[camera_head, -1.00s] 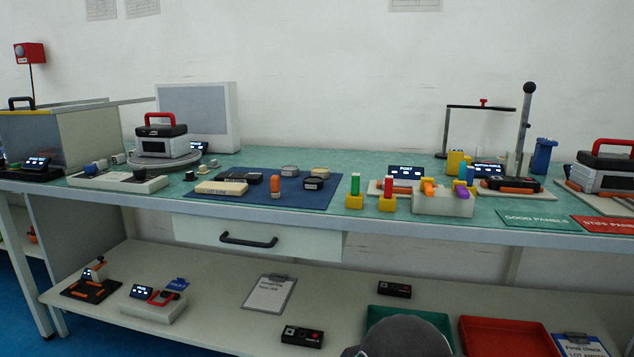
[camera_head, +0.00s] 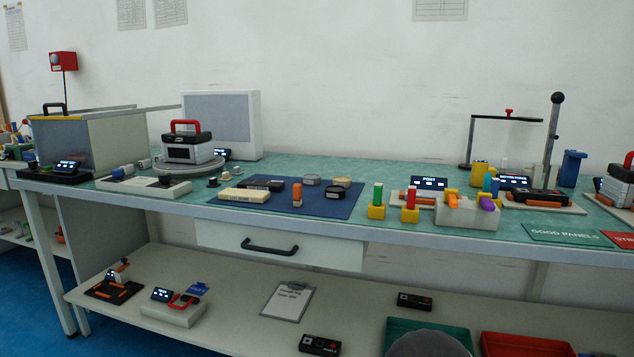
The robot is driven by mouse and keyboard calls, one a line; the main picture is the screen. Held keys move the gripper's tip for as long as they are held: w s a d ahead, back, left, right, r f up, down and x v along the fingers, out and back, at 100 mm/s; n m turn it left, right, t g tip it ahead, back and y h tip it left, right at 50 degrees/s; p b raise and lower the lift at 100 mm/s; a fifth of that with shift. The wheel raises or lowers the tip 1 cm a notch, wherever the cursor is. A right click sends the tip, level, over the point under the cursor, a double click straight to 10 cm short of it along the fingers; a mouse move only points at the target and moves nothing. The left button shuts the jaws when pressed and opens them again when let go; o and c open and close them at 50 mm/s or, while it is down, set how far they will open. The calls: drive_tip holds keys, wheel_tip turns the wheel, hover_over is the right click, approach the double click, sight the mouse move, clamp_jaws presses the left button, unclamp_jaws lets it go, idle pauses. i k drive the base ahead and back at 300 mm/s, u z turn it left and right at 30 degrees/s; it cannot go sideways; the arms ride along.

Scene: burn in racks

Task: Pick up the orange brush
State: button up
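A small upright orange piece (camera_head: 297,196) with a pale band stands on the blue mat (camera_head: 330,208) on the bench. Another orange piece (camera_head: 451,196) sits in the grey block (camera_head: 467,215) to the right, beside a purple piece and a blue one. Both are too small for me to tell for certain which is the brush. My gripper is not in view. A dark grey rounded shape at the bottom edge seems to be part of my arm.
The green bench top (camera_head: 397,178) also holds yellow holders with green and red pieces, and a dark post (camera_head: 553,135). A drawer (camera_head: 280,245) hangs below. The lower shelf holds a clipboard (camera_head: 288,301), a green tray (camera_head: 400,326) and a red tray (camera_head: 525,345).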

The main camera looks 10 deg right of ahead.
sight(297, 188)
drive_tip(key=u, duration=0.7)
drive_tip(key=i, duration=1.05)
drive_tip(key=z, duration=2.15)
